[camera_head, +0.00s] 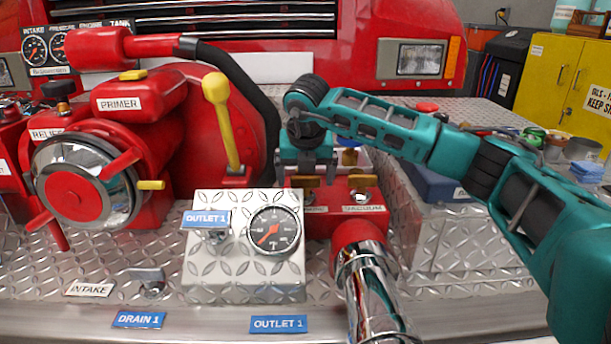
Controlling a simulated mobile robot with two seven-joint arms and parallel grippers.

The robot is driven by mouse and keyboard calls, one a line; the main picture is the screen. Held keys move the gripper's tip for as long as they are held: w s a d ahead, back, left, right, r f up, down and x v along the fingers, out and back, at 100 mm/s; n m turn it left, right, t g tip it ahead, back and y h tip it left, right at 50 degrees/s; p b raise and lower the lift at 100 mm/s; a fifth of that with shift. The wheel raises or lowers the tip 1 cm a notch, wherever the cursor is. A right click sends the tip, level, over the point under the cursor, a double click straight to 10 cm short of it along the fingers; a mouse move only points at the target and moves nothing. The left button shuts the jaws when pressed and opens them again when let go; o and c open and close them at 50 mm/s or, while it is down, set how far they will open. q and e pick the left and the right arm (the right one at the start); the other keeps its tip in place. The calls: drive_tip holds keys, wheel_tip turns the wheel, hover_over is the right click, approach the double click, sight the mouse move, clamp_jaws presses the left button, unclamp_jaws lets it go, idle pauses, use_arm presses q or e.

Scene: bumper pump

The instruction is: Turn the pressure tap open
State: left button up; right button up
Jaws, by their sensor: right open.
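A small brass tap (303,182) sits on the red block of the pump, left of a second brass tap (363,181) above the VACUUM label. The label under the left tap is mostly hidden, so I cannot read it as the pressure label. My right gripper (306,172) points down directly over the left tap, open, with its fingers around or just above it. I cannot tell whether they touch it. The gripper hides the back of this tap. My left gripper is not in view.
A yellow-knobbed lever (220,110) rises left of my gripper, with a black hose (245,80) behind. A gauge box (245,262) stands in front, beside a chrome pipe (372,285). A tread-plate box (450,235) lies under my right arm.

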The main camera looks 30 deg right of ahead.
drive_tip(key=c, duration=1)
drive_tip(key=shift+c, duration=0.2)
